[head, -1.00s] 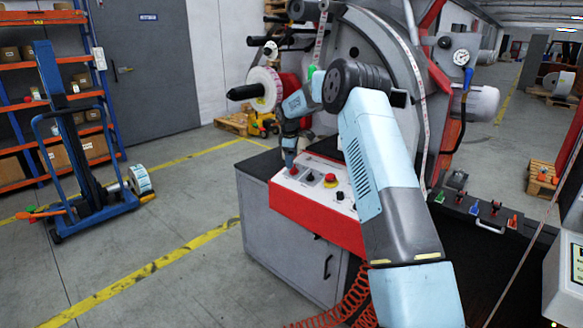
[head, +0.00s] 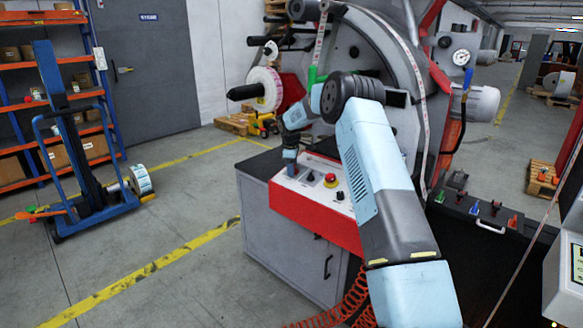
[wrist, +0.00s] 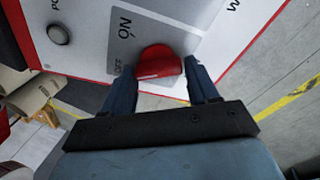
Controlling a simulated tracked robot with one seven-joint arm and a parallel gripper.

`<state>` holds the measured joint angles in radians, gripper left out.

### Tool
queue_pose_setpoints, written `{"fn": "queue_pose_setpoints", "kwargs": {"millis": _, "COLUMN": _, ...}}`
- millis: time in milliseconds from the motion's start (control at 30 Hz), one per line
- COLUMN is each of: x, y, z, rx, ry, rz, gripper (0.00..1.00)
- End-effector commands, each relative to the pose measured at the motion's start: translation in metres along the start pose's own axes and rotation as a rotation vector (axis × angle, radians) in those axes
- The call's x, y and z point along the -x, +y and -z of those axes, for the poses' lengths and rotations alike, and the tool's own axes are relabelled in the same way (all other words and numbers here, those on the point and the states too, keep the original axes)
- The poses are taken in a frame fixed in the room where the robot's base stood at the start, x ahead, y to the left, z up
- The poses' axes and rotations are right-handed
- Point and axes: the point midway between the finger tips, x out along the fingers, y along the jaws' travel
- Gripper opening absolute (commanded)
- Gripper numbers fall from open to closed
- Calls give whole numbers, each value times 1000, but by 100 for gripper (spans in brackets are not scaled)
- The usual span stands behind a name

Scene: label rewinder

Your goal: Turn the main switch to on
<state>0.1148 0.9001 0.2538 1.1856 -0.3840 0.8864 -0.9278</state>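The main switch is a red knob (wrist: 160,62) on a grey plate (wrist: 124,40) with ON and OFF lettering, in the wrist view. OFF is printed close to the knob's left side; which mark the knob points at I cannot tell. My gripper (wrist: 162,82) is open, with one dark blue finger at each side of the knob and a narrow gap visible on the right. In the head view, my gripper (head: 291,170) is at the left end of the sloped control panel (head: 318,212) and hides the switch there.
A red emergency button on a yellow base (head: 330,181) and a black knob (head: 340,195) sit right of my gripper on the panel. The large rewinder disc (head: 395,45) and a label roll (head: 265,88) stand behind.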

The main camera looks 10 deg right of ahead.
Motion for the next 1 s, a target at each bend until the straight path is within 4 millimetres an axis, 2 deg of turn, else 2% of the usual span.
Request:
{"fn": "queue_pose_setpoints", "kwargs": {"millis": 33, "x": 0, "y": 0, "z": 0, "rx": 0, "ry": 0, "rz": 0, "gripper": 54}}
{"fn": "queue_pose_setpoints", "kwargs": {"millis": 333, "x": 0, "y": 0, "z": 0, "rx": 0, "ry": 0, "rz": 1, "gripper": 25}}
{"fn": "queue_pose_setpoints", "kwargs": {"millis": 367, "x": 0, "y": -2, "z": 4, "rx": 2, "ry": 0, "rz": 1, "gripper": 25}}
{"fn": "queue_pose_setpoints", "kwargs": {"millis": 667, "x": 0, "y": -1, "z": 1, "rx": -44, "ry": 0, "rz": -4, "gripper": 25}}
{"fn": "queue_pose_setpoints", "kwargs": {"millis": 1000, "x": -1, "y": -2, "z": 0, "rx": -276, "ry": -3, "rz": -34, "gripper": 25}}
